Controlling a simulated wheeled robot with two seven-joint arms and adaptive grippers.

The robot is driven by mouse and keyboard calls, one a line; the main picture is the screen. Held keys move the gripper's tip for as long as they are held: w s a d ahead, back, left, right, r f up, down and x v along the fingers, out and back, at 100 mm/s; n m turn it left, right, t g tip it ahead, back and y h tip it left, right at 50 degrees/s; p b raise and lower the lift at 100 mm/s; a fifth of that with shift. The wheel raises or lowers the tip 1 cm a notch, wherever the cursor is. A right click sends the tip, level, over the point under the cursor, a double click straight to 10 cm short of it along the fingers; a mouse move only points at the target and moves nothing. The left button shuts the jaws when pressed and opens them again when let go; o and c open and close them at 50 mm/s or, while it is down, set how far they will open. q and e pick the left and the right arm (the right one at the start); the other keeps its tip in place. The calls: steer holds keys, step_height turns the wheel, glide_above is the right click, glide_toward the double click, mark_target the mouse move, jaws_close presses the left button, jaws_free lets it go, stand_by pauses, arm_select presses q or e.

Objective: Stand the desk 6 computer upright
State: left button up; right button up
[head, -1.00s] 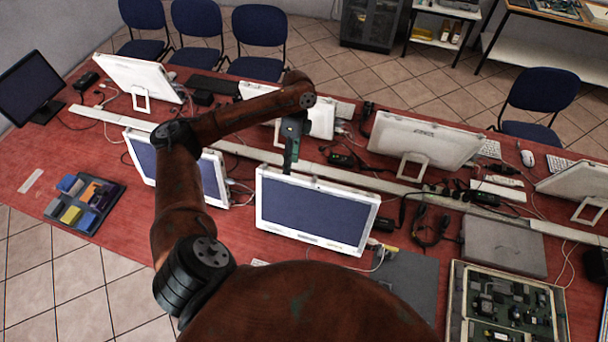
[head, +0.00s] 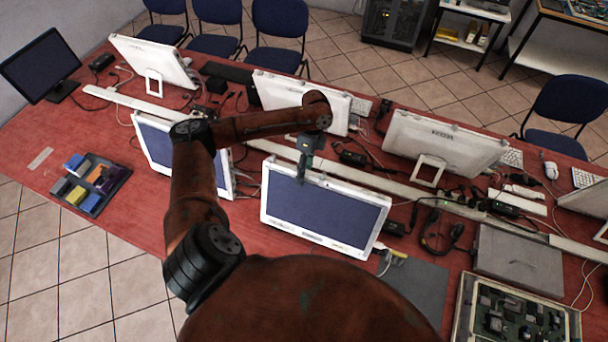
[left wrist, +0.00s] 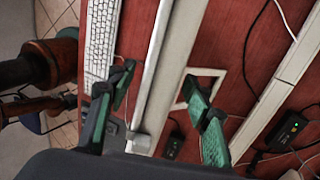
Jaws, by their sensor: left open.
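A white all-in-one computer (head: 325,213) with a dark screen stands on the red table, leaning back, in the middle of the head view. No desk number is readable. My left gripper (head: 303,172) points down at its top edge, left of centre. In the left wrist view the open gripper (left wrist: 163,103) has its greenish fingers on either side of the computer's long white edge (left wrist: 166,70). Its loop stand (left wrist: 207,73) shows beside the right finger. I cannot tell whether the fingers touch the computer. My right gripper is out of view.
Another white computer (head: 168,150) stands close on the left. More computers (head: 445,143) stand across a white cable channel (head: 385,187). Cables and black adapters lie around. A grey closed case (head: 518,252) and an open circuit-board box (head: 510,315) lie at right. A keyboard (left wrist: 101,38) lies near the left finger.

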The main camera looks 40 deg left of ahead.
arm_select(q)
steer(key=shift+s+f, duration=0.2)
steer(key=shift+f, duration=0.3)
jaws_close()
stand_by(0.3)
